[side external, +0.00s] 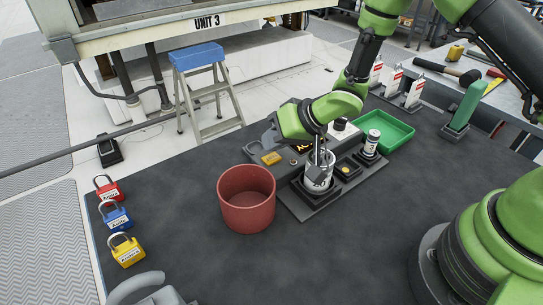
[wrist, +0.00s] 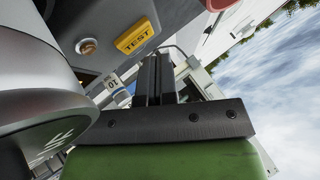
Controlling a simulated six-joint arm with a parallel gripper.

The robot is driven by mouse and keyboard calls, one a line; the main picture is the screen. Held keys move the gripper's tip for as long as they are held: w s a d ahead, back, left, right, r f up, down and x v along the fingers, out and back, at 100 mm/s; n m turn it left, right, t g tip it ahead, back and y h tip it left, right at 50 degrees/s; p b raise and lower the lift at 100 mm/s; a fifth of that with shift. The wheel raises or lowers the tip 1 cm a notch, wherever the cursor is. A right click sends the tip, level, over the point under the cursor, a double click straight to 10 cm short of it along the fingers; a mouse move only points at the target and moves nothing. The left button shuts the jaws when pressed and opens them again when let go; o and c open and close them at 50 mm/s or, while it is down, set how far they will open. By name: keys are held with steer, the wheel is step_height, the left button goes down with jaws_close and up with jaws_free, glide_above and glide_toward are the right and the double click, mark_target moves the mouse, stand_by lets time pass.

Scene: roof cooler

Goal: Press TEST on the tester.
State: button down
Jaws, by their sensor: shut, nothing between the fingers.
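The tester (side external: 290,168) is a grey box on the dark bench, with a small lit display partly hidden behind my arm. In the wrist view the closed fingers (wrist: 155,62) sit below the button.
A red bin (side external: 247,200) stands just left of the can. A second can (side external: 371,143) and a green tray (side external: 393,145) are to the right. Red, blue and yellow padlocks (side external: 127,250) lie along the left edge. The front middle of the bench is clear.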

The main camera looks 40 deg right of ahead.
mark_target(274, 156)
steer(key=shift+f, duration=0.1)
steer(key=shift+f, duration=0.3)
steer(key=shift+f, duration=0.4)
stand_by(0.8)
steer(key=shift+r, duration=0.8)
steer(key=shift+r, duration=2.5)
